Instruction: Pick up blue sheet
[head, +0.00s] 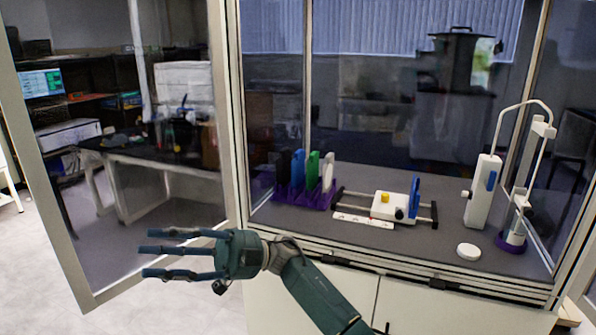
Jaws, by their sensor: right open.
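A blue upright sheet (414,196) stands at the right side of a low white device (392,206) on the cabinet floor. A purple rack (305,195) to its left holds a row of upright sheets: a black one (284,166), a dark one that looks blue (298,168), a green one (312,170) and a white one (328,172). My right gripper (150,253) is open and empty. It is outside the cabinet, in front and to the left of the rack, with its fingers pointing left. My left gripper is not in view.
The glass door (150,150) stands open at the left, behind my right gripper. A front ledge (400,262) edges the cabinet floor. A white upright unit (483,192), a looped stand (515,225) and a white disc (468,251) are at the right.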

